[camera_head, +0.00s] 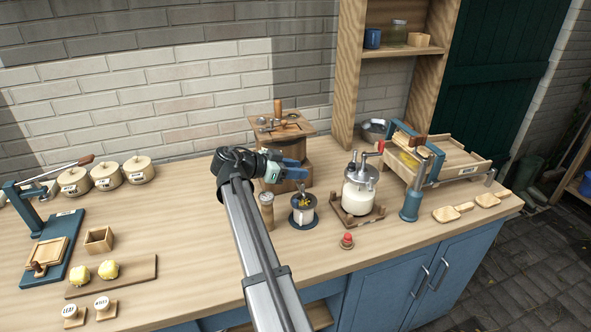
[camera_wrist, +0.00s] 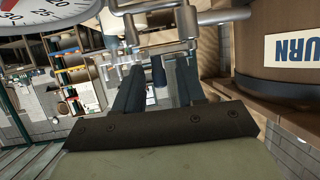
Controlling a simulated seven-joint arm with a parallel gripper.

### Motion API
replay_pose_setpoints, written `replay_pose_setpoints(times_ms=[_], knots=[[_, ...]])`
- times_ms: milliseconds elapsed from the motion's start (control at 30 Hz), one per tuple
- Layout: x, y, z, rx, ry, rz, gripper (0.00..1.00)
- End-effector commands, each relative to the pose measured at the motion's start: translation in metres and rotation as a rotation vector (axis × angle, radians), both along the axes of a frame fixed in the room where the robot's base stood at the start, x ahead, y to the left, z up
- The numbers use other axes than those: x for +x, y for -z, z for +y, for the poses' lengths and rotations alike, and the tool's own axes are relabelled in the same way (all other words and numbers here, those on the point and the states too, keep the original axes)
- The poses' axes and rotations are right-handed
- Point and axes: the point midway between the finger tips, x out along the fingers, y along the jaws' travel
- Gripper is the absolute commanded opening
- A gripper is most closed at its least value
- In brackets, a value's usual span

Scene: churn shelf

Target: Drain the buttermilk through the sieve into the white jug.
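The churn (camera_head: 293,155) is a brown wooden barrel with a square wooden top. In the wrist view the churn (camera_wrist: 285,75) is at the right, with part of its label showing. My gripper (camera_head: 297,170) is in front of it. A small white vessel (camera_head: 303,215), probably the jug, stands on a dark blue base just below my gripper, with something dark and yellowish at its mouth, perhaps the sieve. In the wrist view my gripper's two dark fingers (camera_wrist: 156,75) are apart, with metal tap-like rods (camera_wrist: 150,48) at their tips. I see nothing clearly held. No flowing buttermilk shows.
A thermometer dial (camera_wrist: 45,12) is close at the wrist view's top left. A lidded glass jar of white liquid (camera_head: 358,197) stands right of the churn. A red button (camera_head: 347,240) sits at the front.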

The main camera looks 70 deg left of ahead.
Motion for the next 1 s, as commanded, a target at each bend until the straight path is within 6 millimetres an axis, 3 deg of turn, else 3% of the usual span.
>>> replay_pose_setpoints(times_ms=[167,600,800,1000], knots=[[-0.017,-0.007,-0.002,0.001,-0.002,0.000,0.39],[-0.094,-0.039,-0.011,0.001,-0.002,0.000,0.39],[-0.116,-0.049,-0.014,0.001,-0.001,-0.001,0.39],[-0.124,-0.052,-0.016,0.000,0.000,-0.001,0.39]])
